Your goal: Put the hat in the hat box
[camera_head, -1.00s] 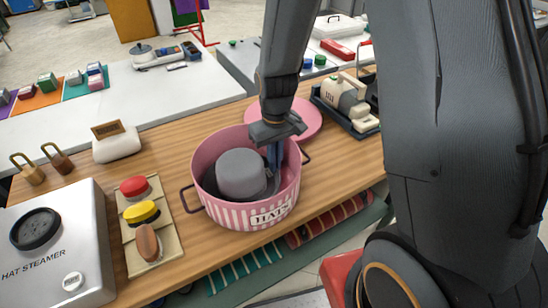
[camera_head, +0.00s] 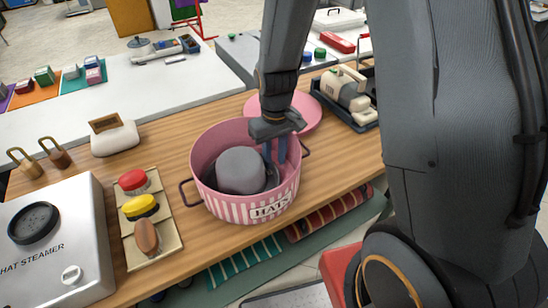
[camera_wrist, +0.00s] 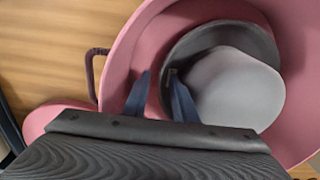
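The grey hat (camera_head: 240,171) sits inside the round pink hat box (camera_head: 262,208), crown up, with its dark brim within the walls. The box has white stripes and a "HATS" label. My gripper (camera_head: 276,150) reaches down into the box at the hat's right side. In the wrist view the hat (camera_wrist: 235,88) lies to the right, and my gripper's two blue fingers (camera_wrist: 160,97) stand apart with a gap between them. One finger overlaps the brim's edge in that view; whether it touches is unclear. The pink lid (camera_head: 302,112) lies on the table behind the box.
The wooden table (camera_head: 190,225) also holds a hat steamer (camera_head: 75,235) and a board with red, yellow and brown items (camera_head: 140,208) to the left. A beige machine on a dark tray (camera_head: 350,95) stands right of the lid. Box handles stick out at both sides.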

